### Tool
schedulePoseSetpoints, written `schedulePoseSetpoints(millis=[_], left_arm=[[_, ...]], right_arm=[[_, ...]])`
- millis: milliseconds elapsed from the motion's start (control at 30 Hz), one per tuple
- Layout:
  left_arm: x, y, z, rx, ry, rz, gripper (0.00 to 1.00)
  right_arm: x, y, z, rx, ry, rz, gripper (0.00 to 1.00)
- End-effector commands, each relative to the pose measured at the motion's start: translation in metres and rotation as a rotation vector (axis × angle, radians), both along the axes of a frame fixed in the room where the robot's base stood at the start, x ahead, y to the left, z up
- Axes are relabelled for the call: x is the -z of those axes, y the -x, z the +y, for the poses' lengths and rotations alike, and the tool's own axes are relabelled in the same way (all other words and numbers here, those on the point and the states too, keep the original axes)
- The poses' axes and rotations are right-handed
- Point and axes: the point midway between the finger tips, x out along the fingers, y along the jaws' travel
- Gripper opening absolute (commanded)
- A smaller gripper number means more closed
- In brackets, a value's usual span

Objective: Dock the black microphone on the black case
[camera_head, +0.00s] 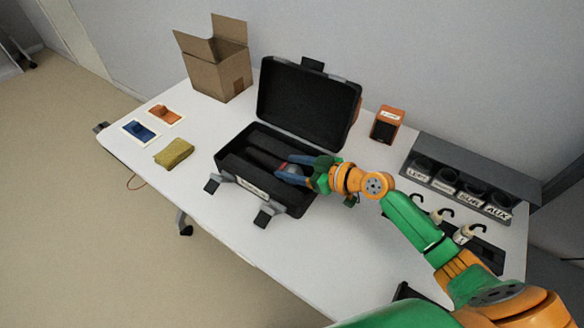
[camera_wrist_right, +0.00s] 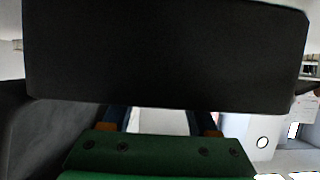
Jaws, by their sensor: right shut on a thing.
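The black case (camera_head: 309,97) stands open on the table, its lid raised at the back and its dark foam-lined base in front. The black microphone (camera_head: 293,169), with a grey round head and a red band, is at the case's base. Its dark handle is hard to tell from the foam. My right gripper (camera_head: 290,171) is shut on the microphone near its head, blue fingers on either side, reaching in from the right. In the right wrist view a broad black surface hides most of the scene beyond the fingers (camera_wrist_right: 165,121). My left gripper is not in view.
A cardboard box (camera_head: 221,72) stands at the back left. A yellow sponge-like block (camera_head: 174,153), a blue item (camera_head: 140,130) and an orange item (camera_head: 165,114) lie at left. An orange speaker (camera_head: 386,123) and a grey rack (camera_head: 467,160) with labelled holes are at right.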

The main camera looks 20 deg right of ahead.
Motion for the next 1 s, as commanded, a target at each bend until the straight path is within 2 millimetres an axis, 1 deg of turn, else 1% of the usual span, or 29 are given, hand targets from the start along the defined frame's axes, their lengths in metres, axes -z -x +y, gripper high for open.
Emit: schedulePoseSetpoints(millis=[100, 200, 233, 267, 300, 333, 567, 667, 700, 767, 1000], left_arm=[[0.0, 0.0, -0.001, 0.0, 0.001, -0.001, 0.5], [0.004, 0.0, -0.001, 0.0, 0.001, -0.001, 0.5], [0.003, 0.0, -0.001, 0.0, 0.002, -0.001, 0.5], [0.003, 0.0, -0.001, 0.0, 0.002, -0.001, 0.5], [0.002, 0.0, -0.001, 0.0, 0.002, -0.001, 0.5], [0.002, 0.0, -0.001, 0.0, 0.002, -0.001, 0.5], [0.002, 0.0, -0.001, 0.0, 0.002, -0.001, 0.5], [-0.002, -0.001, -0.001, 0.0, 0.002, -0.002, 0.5], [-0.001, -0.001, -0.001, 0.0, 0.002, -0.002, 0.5], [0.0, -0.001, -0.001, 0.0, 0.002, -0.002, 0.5], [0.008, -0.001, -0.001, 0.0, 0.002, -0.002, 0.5]], right_arm=[[-0.001, 0.0, 0.0, 0.0, 0.0, -0.001, 0.0], [0.003, 0.0, 0.0, 0.0, 0.0, -0.001, 0.0], [0.003, 0.0, 0.0, -0.001, 0.001, 0.0, 0.65], [0.002, 0.0, 0.0, -0.001, 0.001, 0.0, 0.73], [0.002, 0.0, 0.0, -0.001, 0.001, 0.0, 0.84], [0.002, 0.0, 0.0, -0.001, 0.001, 0.0, 0.9], [0.002, 0.0, 0.0, -0.001, 0.001, 0.0, 0.9], [-0.003, 0.0, 0.0, -0.001, 0.0, 0.001, 0.9], [-0.002, 0.003, -0.002, 0.0, 0.002, 0.001, 0.9], [-0.004, 0.009, -0.008, 0.001, 0.003, 0.002, 0.9], [-0.024, 0.055, -0.043, 0.0, 0.006, 0.006, 0.9]])
